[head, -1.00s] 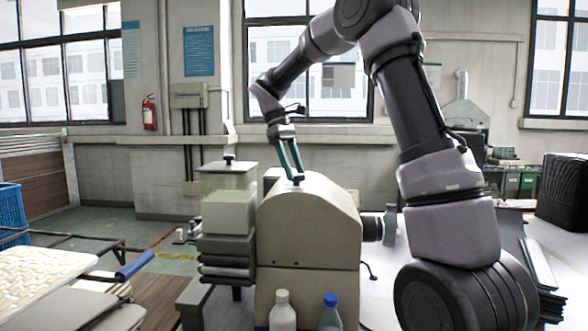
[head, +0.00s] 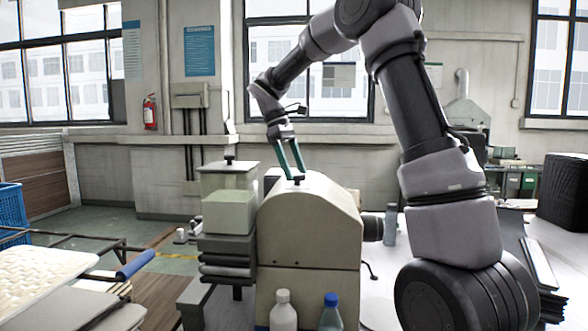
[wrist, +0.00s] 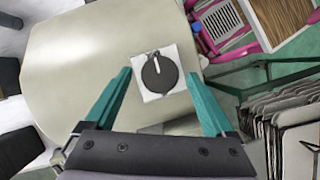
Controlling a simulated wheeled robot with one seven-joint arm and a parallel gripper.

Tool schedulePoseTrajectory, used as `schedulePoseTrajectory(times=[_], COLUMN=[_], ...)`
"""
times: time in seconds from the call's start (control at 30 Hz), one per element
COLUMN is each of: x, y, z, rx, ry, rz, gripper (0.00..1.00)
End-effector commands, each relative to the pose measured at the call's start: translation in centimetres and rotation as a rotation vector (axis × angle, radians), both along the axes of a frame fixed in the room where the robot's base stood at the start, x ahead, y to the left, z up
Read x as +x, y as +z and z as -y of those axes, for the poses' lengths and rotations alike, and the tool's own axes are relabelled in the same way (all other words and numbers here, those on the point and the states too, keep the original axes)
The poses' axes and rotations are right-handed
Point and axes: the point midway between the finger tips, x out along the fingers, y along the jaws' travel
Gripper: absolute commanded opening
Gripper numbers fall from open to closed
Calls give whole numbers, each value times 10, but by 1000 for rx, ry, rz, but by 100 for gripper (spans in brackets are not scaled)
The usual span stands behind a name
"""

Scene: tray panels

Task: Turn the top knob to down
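The top knob (wrist: 160,74) is a round black dial with a white pointer line on a white square plate. In the wrist view its pointer points up, toward the far side of the plate. It sits on top of a beige machine housing (head: 310,225), and in the head view the knob (head: 298,178) shows only as a small dark bump. My gripper (wrist: 158,82) is open, with one teal finger on each side of the knob and apart from it. In the head view my gripper (head: 292,174) points down at the housing's top.
A clear container (head: 228,200) on a grey stand is left of the housing. A white bottle (head: 283,312) and a blue-capped bottle (head: 331,314) stand in front of it.

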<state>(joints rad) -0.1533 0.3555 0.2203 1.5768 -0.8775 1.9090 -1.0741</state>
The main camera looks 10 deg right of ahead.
Motion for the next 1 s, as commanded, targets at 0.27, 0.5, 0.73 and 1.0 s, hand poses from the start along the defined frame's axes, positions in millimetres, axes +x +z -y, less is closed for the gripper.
schedulePoseTrajectory(times=[0.27, 0.5, 0.73, 1.0], x=[3, 15, 24, 27], y=[9, 51, 87, 100], z=[-3, -17, -29, -32], rx=[1, 1, 0, 0], ry=[-1, -1, 0, -1], rz=[2, 4, 1, 0], gripper=[89, 89, 89, 89])
